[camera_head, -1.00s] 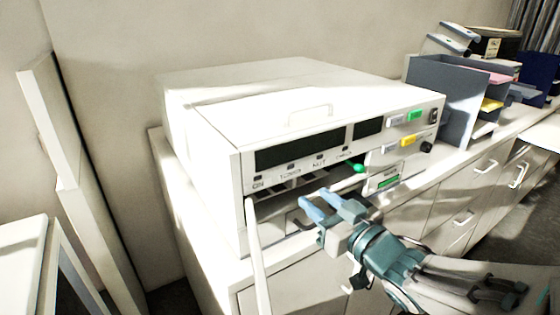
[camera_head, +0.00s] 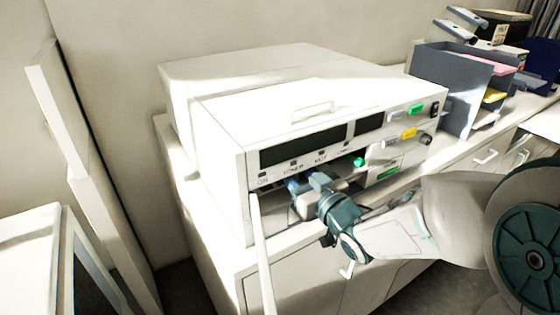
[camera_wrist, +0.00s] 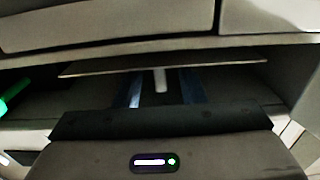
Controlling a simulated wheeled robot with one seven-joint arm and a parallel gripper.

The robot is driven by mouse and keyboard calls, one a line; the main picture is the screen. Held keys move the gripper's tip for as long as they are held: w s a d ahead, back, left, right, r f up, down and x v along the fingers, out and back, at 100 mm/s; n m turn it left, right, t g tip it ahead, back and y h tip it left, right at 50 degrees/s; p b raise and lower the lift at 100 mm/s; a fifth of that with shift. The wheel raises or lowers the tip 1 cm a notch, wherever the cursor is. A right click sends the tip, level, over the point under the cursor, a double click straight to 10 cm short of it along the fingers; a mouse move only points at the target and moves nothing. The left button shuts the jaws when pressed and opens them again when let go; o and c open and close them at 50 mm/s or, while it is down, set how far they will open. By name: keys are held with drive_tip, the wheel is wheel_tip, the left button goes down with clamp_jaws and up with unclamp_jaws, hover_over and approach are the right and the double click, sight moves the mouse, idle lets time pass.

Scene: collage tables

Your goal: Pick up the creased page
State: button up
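My gripper (camera_head: 294,184) reaches into the open lower front bay of a white machine (camera_head: 290,95). In the wrist view its two blue fingers (camera_wrist: 165,80) stand apart, with a gap between them. A thin, flat, grey-brown sheet (camera_wrist: 100,69), perhaps the page, lies nearly edge-on across the fingertips inside the bay. I cannot see creases on it, nor tell whether the fingers touch it. A small pale upright piece shows between the fingers below the sheet. In the head view the gripper and the bay's shadow hide the sheet.
A green knob (camera_head: 359,162) sits at the bay's right side, close to my gripper. A white flap or bar (camera_head: 261,245) hangs at the bay's left. Grey trays (camera_head: 448,85) with papers stand right of the machine on the white counter.

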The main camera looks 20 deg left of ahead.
drive_tip(key=shift+w+a, duration=0.3)
drive_tip(key=shift+a, duration=0.15)
clamp_jaws()
